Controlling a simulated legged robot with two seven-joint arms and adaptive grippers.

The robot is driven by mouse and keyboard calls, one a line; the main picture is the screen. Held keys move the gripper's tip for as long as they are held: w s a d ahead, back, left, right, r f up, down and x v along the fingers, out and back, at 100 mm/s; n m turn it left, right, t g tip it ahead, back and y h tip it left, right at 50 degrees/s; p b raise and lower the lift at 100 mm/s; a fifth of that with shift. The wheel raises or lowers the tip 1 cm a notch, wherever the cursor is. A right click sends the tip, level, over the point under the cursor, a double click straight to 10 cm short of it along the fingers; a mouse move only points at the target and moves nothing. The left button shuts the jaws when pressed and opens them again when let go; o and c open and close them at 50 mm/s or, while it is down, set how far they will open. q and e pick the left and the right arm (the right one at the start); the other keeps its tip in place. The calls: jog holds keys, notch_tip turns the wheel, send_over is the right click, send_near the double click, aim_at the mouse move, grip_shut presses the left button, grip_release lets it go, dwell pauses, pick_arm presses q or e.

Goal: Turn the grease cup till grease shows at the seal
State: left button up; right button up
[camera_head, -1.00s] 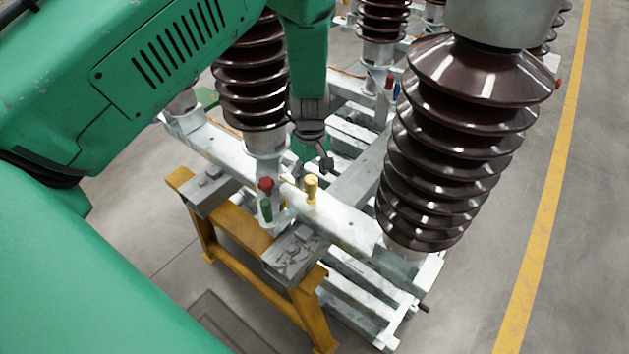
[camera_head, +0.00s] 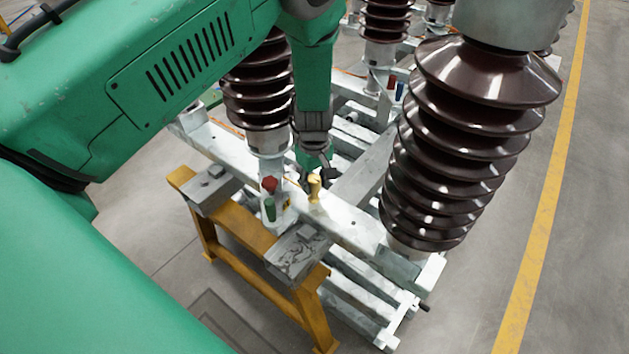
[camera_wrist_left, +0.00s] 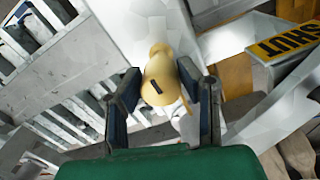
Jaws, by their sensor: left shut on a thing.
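The grease cup (camera_head: 314,190) is a small yellow, brass-like cup standing on the pale steel beam. My left gripper (camera_head: 317,178) comes down from above and is shut on the cup. In the left wrist view the cup (camera_wrist_left: 158,72) sits between the two dark fingers (camera_wrist_left: 168,88), with a black mark on its side. The seal and any grease cannot be made out. My right gripper is not in view.
A red knob (camera_head: 269,184) and a green one (camera_head: 270,209) are close left of the cup. Large brown ribbed insulators (camera_head: 450,150) stand to the right and behind. A yellow trestle (camera_head: 245,222) supports the frame. A "SHUT" label (camera_wrist_left: 285,42) shows in the wrist view.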

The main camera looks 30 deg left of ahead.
pick_arm(q)
jog(key=shift+w+a, duration=0.15)
jog(key=shift+w, duration=0.05)
jog(key=shift+r+m, duration=0.1)
jog(key=shift+m, duration=0.2)
jog(key=m, duration=0.2)
jog(key=shift+m, duration=0.4)
jog(key=m+p, duration=0.1)
jog(key=m, duration=1)
jog(key=shift+m, duration=2.6)
